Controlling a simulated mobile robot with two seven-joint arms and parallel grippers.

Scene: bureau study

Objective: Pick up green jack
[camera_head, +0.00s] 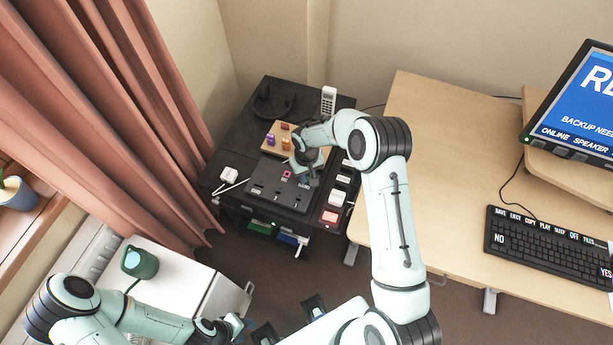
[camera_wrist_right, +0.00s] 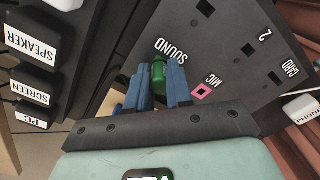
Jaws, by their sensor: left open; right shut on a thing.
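The green jack (camera_wrist_right: 158,74) stands between the blue fingers of my right gripper (camera_wrist_right: 160,88) in the right wrist view, close to the SOUND label on the dark panel (camera_wrist_right: 222,50). The right gripper is shut on it. I cannot tell whether its lower end is in a socket or above the panel. In the head view my right gripper (camera_head: 306,172) is over the right part of the panel (camera_head: 268,188) and hides the jack. My left gripper (camera_head: 236,326) is open and empty at the bottom, beside the white cabinet, away from the panel.
A wooden board (camera_head: 271,150) with orange and purple pieces lies behind the panel. A white handset (camera_head: 328,100) stands at the back. A pink MIC socket (camera_wrist_right: 201,92) is beside the gripper. Labelled blocks (camera_wrist_right: 32,82) line the side. A desk (camera_head: 450,150) is to the right.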

